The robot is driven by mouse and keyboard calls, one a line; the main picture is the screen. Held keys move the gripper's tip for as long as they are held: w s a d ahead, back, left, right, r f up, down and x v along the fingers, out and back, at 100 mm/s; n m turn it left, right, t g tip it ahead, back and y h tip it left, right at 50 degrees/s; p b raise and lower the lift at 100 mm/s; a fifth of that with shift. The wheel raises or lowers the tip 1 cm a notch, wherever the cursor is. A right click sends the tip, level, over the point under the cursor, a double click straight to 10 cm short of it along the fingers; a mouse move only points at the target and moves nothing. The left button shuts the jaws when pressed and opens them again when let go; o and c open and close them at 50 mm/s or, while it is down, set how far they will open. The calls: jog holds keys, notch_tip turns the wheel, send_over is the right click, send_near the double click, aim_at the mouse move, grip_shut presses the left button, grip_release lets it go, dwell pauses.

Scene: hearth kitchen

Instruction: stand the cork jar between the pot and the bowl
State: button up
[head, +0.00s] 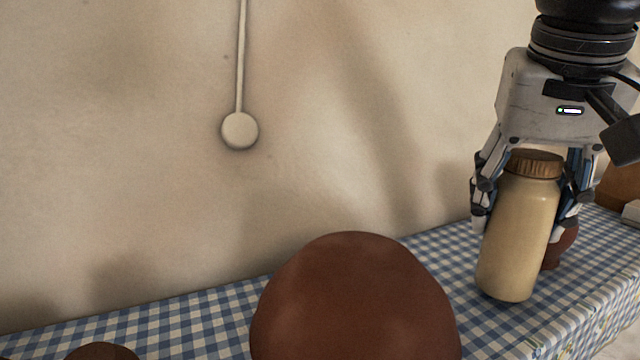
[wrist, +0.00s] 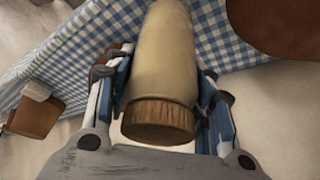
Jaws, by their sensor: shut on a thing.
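The cork jar (head: 517,240) is a cream cylinder with a brown, cork-like lid (head: 537,163), at the right of the head view. My gripper (head: 519,226) points down and is shut on it, with a finger on each side. The jar leans slightly in the head view; I cannot tell whether its base touches the cloth. The wrist view shows the jar (wrist: 166,55) between the fingers, lid nearest the camera. A large, rounded red-brown vessel (head: 355,300) stands at the bottom centre. A smaller red-brown vessel (head: 562,248) is partly hidden behind the jar. I cannot tell which is pot or bowl.
A blue-and-white checked cloth (head: 200,320) covers the surface along a plain wall. Another brown top (head: 102,352) shows at the bottom left. A brown block-like thing (head: 618,188) and a pale item (head: 632,211) lie at the far right. Checked cloth shows between large vessel and jar.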

jog(key=shift+f+b, duration=0.45)
jog(key=shift+f, duration=0.05)
jog(key=o, duration=1.5)
jog(key=shift+c, duration=0.2)
